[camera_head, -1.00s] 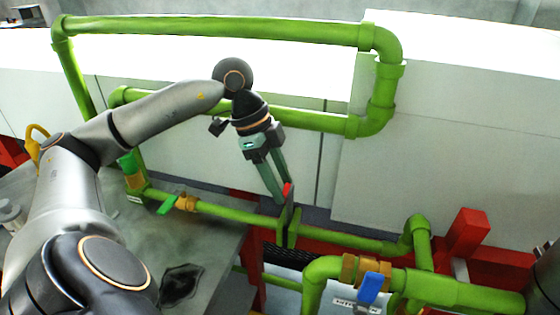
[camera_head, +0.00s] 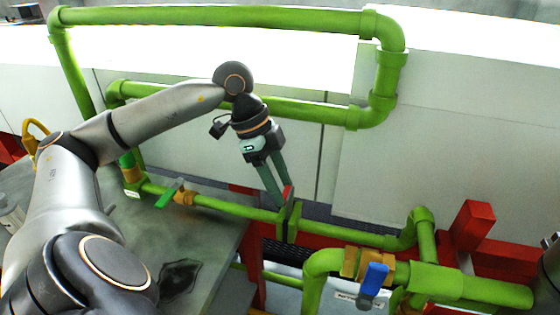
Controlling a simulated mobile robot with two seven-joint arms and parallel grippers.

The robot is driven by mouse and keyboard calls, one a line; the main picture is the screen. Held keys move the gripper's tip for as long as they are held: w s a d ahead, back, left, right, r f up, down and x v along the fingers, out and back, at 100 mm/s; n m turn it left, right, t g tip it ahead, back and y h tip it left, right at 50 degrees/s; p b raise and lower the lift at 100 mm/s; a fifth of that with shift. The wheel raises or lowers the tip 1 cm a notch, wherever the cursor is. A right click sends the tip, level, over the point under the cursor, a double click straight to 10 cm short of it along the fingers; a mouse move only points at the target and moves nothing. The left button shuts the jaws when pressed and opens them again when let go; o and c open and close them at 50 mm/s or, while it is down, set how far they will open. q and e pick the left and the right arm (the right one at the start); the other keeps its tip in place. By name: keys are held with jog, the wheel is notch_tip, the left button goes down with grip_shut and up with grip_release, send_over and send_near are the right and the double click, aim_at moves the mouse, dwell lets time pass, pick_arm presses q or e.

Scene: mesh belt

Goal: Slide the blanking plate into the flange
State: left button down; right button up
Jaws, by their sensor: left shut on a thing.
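My left gripper (camera_head: 281,199) is shut on the red tab of the blanking plate (camera_head: 287,192). It points down over the lower green pipe in the middle of the view. The flange (camera_head: 294,223) is a green upright piece on this pipe. The dark body of the plate appears right at the flange, below the fingertips. I cannot tell how deep it sits in the gap. My right gripper is not in view.
A green pipe loop (camera_head: 220,20) runs behind my left arm. A valve with a green handle (camera_head: 168,194) is on the pipe to the left; one with a blue handle (camera_head: 373,280) is at front right. A grey table (camera_head: 205,235) and red beams (camera_head: 472,225) flank the flange.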

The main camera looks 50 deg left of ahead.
pick_arm(q)
jog(key=shift+f+b, duration=0.4)
jog(key=shift+f, duration=0.2)
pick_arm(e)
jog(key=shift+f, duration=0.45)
pick_arm(q)
jog(key=shift+c, duration=0.8)
grip_release()
jog(key=p+v, duration=0.3)
jog(key=v, duration=0.9)
jog(key=shift+r, duration=0.25)
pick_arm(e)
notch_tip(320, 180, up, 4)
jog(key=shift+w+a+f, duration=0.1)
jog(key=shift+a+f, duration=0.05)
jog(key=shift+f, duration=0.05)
pick_arm(q)
jog(key=shift+s, duration=0.1)
